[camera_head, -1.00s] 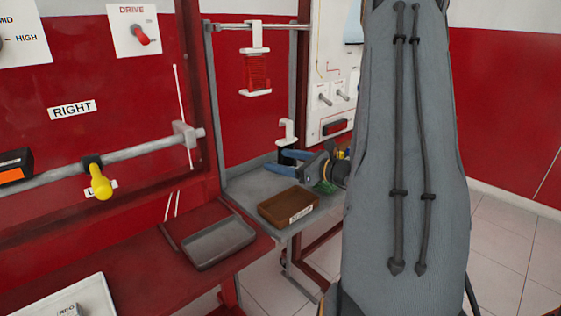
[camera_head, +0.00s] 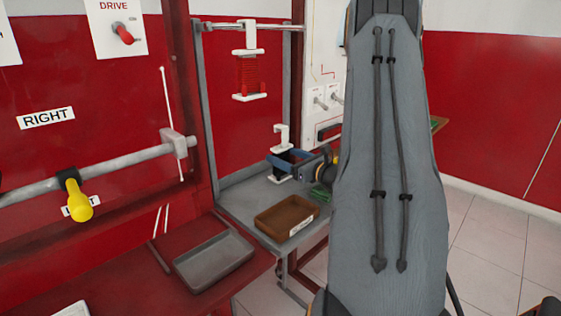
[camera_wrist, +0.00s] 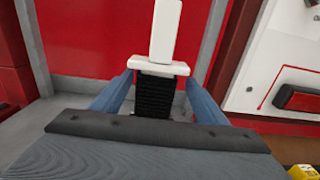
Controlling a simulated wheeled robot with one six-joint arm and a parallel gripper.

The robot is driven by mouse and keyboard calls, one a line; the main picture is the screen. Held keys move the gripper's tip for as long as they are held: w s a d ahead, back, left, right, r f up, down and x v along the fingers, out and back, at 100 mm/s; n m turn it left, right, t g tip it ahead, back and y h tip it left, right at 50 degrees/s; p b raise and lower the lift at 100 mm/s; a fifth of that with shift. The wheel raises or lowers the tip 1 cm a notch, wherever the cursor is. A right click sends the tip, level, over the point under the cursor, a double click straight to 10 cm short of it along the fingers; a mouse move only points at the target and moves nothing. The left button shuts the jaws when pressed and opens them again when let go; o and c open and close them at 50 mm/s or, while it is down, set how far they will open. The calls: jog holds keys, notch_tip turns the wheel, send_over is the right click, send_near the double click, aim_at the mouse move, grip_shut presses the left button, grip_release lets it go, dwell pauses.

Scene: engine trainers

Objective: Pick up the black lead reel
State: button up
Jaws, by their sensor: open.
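The black lead reel (camera_wrist: 155,97) has a dark ribbed winding under a white flange with a white upright tab. In the wrist view it stands upright between the two blue fingers of my gripper (camera_wrist: 159,84). My gripper is open, with a finger on each side of the reel and gaps showing. In the head view the reel (camera_head: 285,167) shows as a dark patch by the blue fingers, its white top above and white base below. My arm hides the area to the right. The lower part of the reel is hidden by my gripper in the wrist view.
A red lead reel (camera_head: 248,75) hangs from the rail above. A brown tray (camera_head: 263,220) sits on the grey shelf in front. A grey tray (camera_head: 190,270) lies on the red bench. A white switch panel (camera_head: 325,75) stands behind my gripper, close on the right.

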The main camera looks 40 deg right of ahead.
jog(key=w, duration=0.2)
jog(key=w+a, duration=0.1)
jog(key=w, duration=0.1)
jog(key=shift+w+a+f, duration=0.15)
jog(key=shift+w, duration=0.15)
jog(key=c, duration=1.2)
jog(key=shift+r, duration=0.25)
jog(key=shift+c, duration=0.2)
notch_tip(320, 180, up, 10)
jog(key=p, duration=0.1)
jog(key=s+d+r+p, duration=0.1)
jog(key=s+r+p, duration=0.7)
jog(key=r+p, duration=0.2)
jog(key=s+r+p, duration=0.8)
jog(key=r+p, duration=0.3)
jog(key=r, duration=0.1)
jog(key=shift+s+d+r, duration=0.15)
jog(key=shift+d+r, duration=0.2)
jog(key=shift+d, duration=0.05)
